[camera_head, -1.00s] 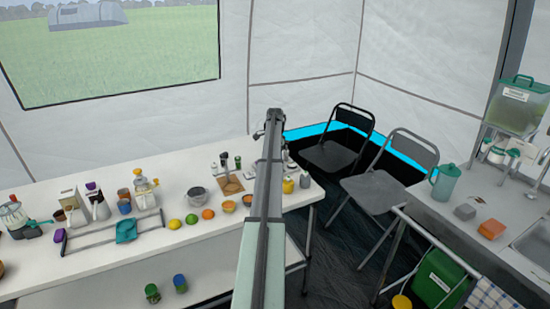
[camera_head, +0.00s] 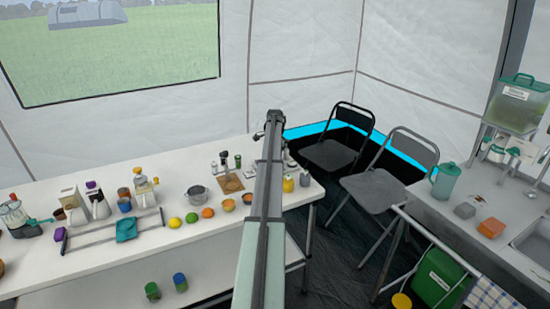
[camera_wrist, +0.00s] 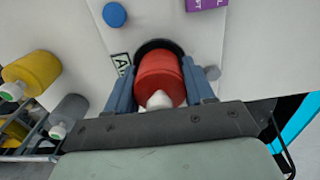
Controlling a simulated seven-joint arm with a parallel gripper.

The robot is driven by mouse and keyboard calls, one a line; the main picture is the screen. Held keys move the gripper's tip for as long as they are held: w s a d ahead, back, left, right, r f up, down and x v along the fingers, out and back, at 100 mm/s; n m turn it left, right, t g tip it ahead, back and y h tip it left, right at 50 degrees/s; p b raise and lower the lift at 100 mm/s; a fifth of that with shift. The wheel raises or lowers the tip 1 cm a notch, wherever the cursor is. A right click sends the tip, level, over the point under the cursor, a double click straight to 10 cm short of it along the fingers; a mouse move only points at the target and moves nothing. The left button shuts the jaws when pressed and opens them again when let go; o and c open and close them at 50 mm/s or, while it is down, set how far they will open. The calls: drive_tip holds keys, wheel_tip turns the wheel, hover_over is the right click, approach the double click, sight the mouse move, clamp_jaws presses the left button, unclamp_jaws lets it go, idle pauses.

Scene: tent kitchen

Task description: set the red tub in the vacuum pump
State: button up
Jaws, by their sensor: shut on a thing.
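My gripper (camera_wrist: 162,88) is shut on the red tub (camera_wrist: 160,72) in the wrist view, with one blue-grey finger on each side. A white rounded knob or tip shows at the tub's near end. The tub's far end overlaps a dark round recess (camera_wrist: 152,44) in a pale body (camera_wrist: 127,32), which looks like the vacuum pump. I cannot tell how deep the tub is in the recess. A blue button and a purple label are on or beside that body. In the head view my arm hides the gripper, the tub and the pump.
A yellow bottle (camera_wrist: 36,70) and a grey bottle (camera_wrist: 71,110) stand left of the gripper in the wrist view. The white table (camera_head: 100,262) holds fruit, a pot (camera_head: 196,194), bowls and jugs. Folding chairs (camera_head: 376,190) stand to the right.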

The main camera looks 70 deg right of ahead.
drive_tip(key=shift+f, duration=0.2)
drive_tip(key=o, duration=0.5)
drive_tip(key=shift+r, duration=5.55)
